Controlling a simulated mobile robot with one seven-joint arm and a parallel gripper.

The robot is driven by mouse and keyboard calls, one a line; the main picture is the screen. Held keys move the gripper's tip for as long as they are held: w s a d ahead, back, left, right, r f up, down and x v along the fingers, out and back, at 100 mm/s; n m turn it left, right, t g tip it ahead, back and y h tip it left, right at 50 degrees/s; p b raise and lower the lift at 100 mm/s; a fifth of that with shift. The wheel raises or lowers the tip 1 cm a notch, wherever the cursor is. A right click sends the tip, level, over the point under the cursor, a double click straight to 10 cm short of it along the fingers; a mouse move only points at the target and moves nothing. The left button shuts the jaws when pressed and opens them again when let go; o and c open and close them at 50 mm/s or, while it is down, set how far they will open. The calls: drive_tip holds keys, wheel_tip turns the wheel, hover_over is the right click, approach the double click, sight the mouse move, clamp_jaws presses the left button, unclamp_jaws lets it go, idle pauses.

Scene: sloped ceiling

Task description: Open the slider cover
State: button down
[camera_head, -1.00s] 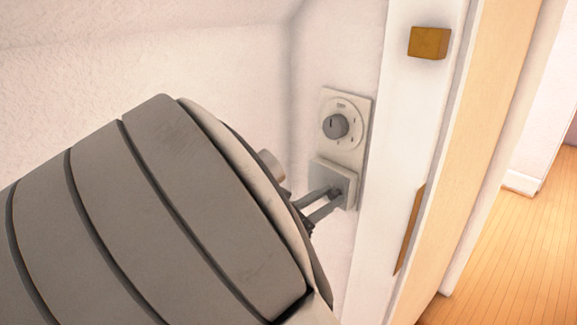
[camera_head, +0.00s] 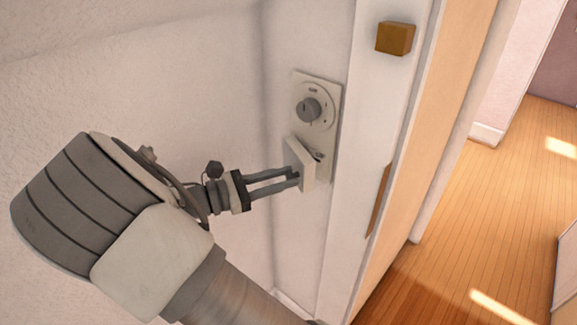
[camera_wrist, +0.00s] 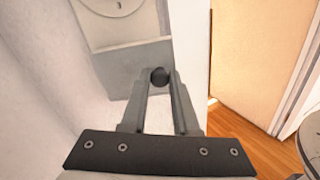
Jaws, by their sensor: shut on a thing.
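A pale wall panel (camera_head: 328,112) carries a round dial with a grey knob (camera_head: 308,109). What lies behind the cover is mostly hidden.
A white door frame (camera_head: 376,110) with a brown block (camera_head: 395,38) runs close to the right of the panel. Beyond it is an open doorway with wooden floor (camera_head: 470,190). White wall (camera_head: 150,90) fills the left.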

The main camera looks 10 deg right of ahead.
drive_tip(key=shift+w+a+m+g+p, duration=0.1)
drive_tip(key=shift+a+m+g+p, duration=0.2)
drive_tip(key=shift+g, duration=0.2)
drive_tip(key=c, duration=0.7)
unclamp_jaws()
drive_tip(key=shift+o, duration=0.2)
drive_tip(key=shift+r, duration=0.1)
drive_tip(key=shift+r, duration=0.35)
drive_tip(key=s+d+r+p, duration=0.1)
drive_tip(key=d+r, duration=0.2)
drive_tip(key=s+d+r+p, duration=0.1)
drive_tip(key=s+d+r, duration=0.1)
drive_tip(key=d+r, duration=0.1)
drive_tip(key=s+d+r+p, duration=0.1)
drive_tip(key=d+r, duration=0.3)
drive_tip(key=shift+s+d, duration=0.15)
drive_tip(key=shift+d, duration=0.25)
